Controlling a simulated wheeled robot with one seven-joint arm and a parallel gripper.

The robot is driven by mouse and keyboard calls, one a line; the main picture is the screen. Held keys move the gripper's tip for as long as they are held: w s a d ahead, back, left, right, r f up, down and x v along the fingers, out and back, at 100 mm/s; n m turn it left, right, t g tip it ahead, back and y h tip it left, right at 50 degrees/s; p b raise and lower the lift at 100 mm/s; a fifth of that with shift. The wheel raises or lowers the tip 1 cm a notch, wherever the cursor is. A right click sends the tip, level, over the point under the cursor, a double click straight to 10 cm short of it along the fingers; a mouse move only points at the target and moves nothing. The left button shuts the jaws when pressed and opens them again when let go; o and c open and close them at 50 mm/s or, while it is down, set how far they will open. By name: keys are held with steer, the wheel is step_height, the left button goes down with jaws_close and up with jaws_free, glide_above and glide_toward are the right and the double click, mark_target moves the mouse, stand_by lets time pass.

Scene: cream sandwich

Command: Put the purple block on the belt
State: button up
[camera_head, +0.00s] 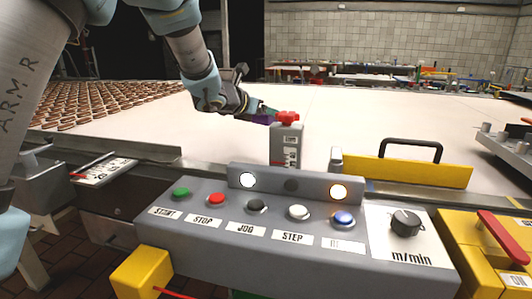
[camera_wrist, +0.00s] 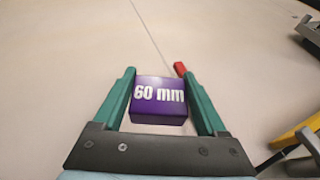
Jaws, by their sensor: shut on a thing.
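The purple block (camera_wrist: 158,92), marked "60 mm", sits between the green fingers of my gripper (camera_wrist: 158,76) in the wrist view. My gripper is shut on it. The pale belt (camera_head: 375,118) spreads wide behind the control panel in the head view, and it fills most of the wrist view (camera_wrist: 60,60). In the head view my gripper (camera_head: 256,111) is over the near part of the belt, and a little purple of the block (camera_head: 262,119) shows, partly hidden by the fingers and a post. I cannot tell whether the block touches the belt.
A grey post (camera_head: 286,147) with a red top (camera_head: 288,118) stands at the belt's near edge, close to my gripper. The grey control panel (camera_head: 240,215) and a yellow guard with black handle (camera_head: 405,170) are in front. Rows of brown biscuits (camera_head: 100,103) lie left; the belt's middle is clear.

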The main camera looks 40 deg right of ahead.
mark_target(267, 148)
step_height(267, 148, down, 8)
steer(key=shift+f+p, duration=0.15)
steer(key=shift+p, duration=0.2)
steer(key=o, duration=1.4)
steer(key=shift+a, duration=0.1)
steer(key=b+v, duration=0.2)
steer(key=v, duration=1)
